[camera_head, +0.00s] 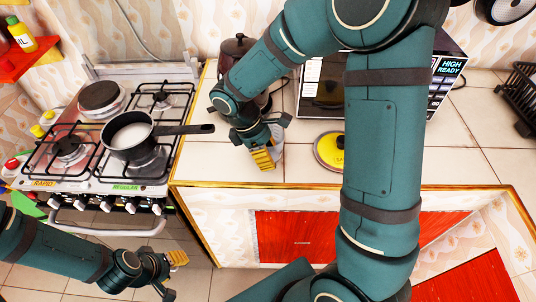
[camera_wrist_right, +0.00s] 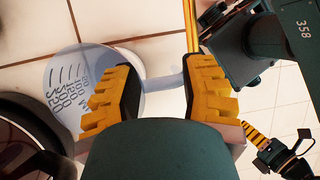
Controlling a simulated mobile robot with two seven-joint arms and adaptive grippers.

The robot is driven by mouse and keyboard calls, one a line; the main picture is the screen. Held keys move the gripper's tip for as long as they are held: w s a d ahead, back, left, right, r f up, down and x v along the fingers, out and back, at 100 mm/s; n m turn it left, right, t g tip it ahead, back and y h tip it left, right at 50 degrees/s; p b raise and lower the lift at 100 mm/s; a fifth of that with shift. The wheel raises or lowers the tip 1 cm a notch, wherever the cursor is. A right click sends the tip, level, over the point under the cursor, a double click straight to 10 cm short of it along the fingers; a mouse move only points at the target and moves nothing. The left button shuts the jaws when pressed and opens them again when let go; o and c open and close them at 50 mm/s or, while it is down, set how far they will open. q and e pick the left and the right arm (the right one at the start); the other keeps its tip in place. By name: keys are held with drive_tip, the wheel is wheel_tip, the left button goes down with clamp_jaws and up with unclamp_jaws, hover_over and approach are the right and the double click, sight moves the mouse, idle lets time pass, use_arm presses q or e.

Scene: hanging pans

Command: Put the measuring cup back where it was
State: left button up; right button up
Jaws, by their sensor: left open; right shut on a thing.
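The clear measuring cup with dark scale marks (camera_wrist_right: 68,80) shows in the right wrist view, left of the fingers. Its handle (camera_wrist_right: 165,84) runs between the two yellow finger pads. My right gripper (camera_wrist_right: 160,98) is shut on this handle. In the head view my right gripper (camera_head: 270,143) is over the tiled counter near its front edge, and the cup is mostly hidden behind it. I cannot tell whether the cup touches the counter. My left gripper (camera_head: 174,273) is open and empty, low in front of the stove and counter.
A stove (camera_head: 90,172) at left carries a saucepan (camera_head: 128,133) whose handle points toward the counter. A dark lidded pot (camera_head: 238,47) stands behind my right arm. A microwave (camera_head: 447,75) and dark rack (camera_head: 520,95) stand farther right.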

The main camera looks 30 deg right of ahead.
drive_tip(key=shift+s, duration=0.1)
drive_tip(key=shift+f, duration=0.1)
drive_tip(key=o, duration=1.2)
drive_tip(key=shift+r, duration=0.3)
drive_tip(key=shift+p+v, duration=1.55)
drive_tip(key=shift+v, duration=4.4)
drive_tip(key=shift+f, duration=0.1)
